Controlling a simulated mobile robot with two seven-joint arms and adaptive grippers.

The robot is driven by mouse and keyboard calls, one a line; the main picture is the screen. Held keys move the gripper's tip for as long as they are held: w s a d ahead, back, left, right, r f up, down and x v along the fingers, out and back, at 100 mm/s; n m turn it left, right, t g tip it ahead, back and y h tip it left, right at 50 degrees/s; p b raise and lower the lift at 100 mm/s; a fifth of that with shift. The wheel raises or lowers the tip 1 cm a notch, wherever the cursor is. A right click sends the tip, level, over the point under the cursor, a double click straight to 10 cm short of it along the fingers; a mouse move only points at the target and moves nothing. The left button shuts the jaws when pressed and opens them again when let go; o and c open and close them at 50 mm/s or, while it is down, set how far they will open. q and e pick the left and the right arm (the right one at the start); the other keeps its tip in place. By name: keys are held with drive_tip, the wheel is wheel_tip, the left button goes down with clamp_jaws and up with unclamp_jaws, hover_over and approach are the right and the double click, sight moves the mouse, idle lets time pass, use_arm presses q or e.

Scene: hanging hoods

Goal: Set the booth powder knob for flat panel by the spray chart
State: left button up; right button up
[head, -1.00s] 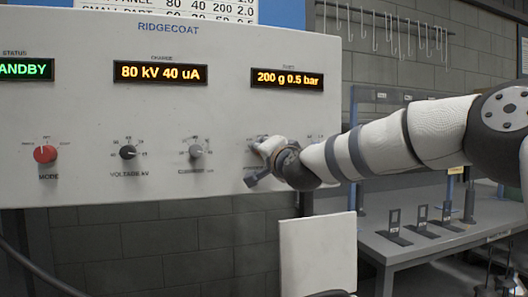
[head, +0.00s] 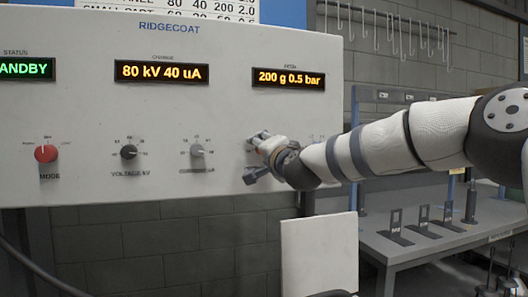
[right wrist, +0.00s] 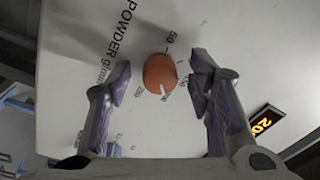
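The orange powder knob (right wrist: 159,74) sits on the white panel beside the lettering "POWDER g/min" in the right wrist view. Its white pointer mark faces the lower edge of that picture, near blurred scale numbers. My right gripper (right wrist: 162,82) is open, one finger on each side of the knob, with a visible gap on both sides. In the head view my right gripper (head: 258,142) is at the panel and hides the knob. The powder display (head: 288,79) reads 200 g 0.5 bar. The spray chart (head: 190,6) is cut off at the top; a partial row shows 80, 40, 200, 2.0. My left gripper is out of view.
The red mode knob (head: 46,153), voltage knob (head: 129,152) and another grey knob (head: 197,151) are left of my gripper. The charge display (head: 161,72) reads 80 kV 40 uA. A grey bench (head: 405,250) with stands is at right; a white board (head: 319,257) stands below.

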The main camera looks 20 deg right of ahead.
drive_tip(key=s, duration=1.2)
drive_tip(key=shift+d+f, duration=0.2)
drive_tip(key=shift+f, duration=0.2)
